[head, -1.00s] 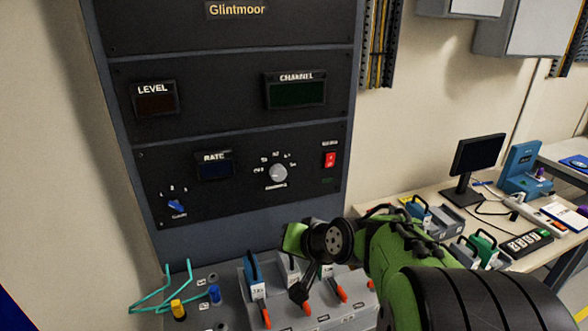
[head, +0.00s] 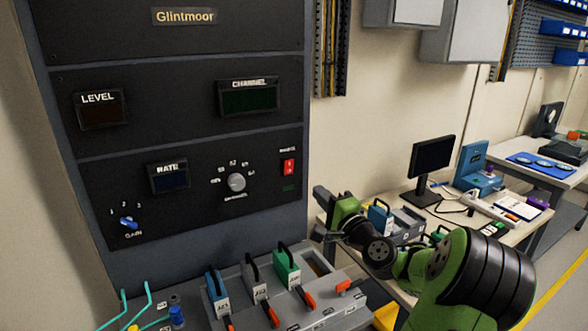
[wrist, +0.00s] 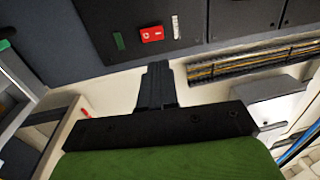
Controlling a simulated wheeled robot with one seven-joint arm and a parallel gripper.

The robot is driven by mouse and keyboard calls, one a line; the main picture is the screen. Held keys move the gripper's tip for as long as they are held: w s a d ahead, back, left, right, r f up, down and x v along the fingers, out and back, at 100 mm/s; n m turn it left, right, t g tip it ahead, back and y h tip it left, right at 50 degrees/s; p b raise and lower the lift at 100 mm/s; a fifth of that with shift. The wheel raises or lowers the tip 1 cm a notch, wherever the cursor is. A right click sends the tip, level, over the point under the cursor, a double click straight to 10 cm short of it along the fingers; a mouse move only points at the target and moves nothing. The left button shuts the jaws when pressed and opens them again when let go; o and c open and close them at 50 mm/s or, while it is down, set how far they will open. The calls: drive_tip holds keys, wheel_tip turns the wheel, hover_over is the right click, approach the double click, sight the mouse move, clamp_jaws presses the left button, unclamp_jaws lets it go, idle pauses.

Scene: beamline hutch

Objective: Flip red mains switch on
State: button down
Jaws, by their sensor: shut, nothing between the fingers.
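The red mains switch (head: 289,167) is a small red rocker at the right end of the rack's lower panel, with a label above it and a small dark green indicator below. It also shows in the wrist view (wrist: 151,34), near the top and rotated. I cannot tell its rocker position. My gripper (head: 321,192) is to the right of and below the switch in the head view, apart from the panel. In the wrist view its black fingers (wrist: 158,68) are together with nothing between them, their tips pointing towards the panel below the switch.
The rack panel has a grey knob (head: 237,183), a blue gain knob (head: 129,222) and dark displays. Below, a grey bench unit holds several handled modules, including a green one (head: 287,267). A desk with a monitor (head: 432,158) stands at the right.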

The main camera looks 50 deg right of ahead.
sight(290, 163)
drive_tip(key=p+x, duration=0.1)
drive_tip(key=x, duration=1.2)
drive_tip(key=shift+w+p, duration=0.2)
drive_tip(key=shift+p, duration=0.2)
drive_tip(key=shift+r, duration=0.1)
drive_tip(key=shift+w+r+p, duration=0.1)
drive_tip(key=shift+r+p, duration=0.15)
drive_tip(key=shift+p, duration=0.6)
drive_tip(key=shift+f, duration=0.2)
